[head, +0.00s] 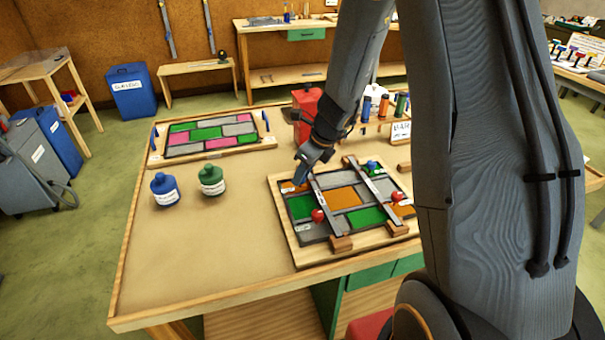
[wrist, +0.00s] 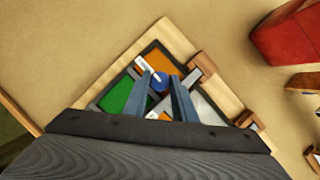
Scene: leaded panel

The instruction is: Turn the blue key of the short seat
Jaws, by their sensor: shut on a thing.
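The leaded panel (head: 342,197) has orange, green and grey panes in a wooden frame, crossed by two grey bars with wooden end blocks. My gripper (head: 304,176) is at the panel's far left corner, pointing down. In the wrist view its two blue-grey fingers are shut on a round blue key (wrist: 160,81), with a small white label beside it. In the head view my gripper hides this key. Another blue key (head: 373,166) stands near the far end of the right bar. Red knobs (head: 318,215) (head: 397,197) sit nearer the front. The small seat labels are too small to read.
A second panel (head: 211,136) with pink and green panes lies at the back left. A red container (head: 306,108) and a rack of coloured tubes stand behind. The table's front left is clear.

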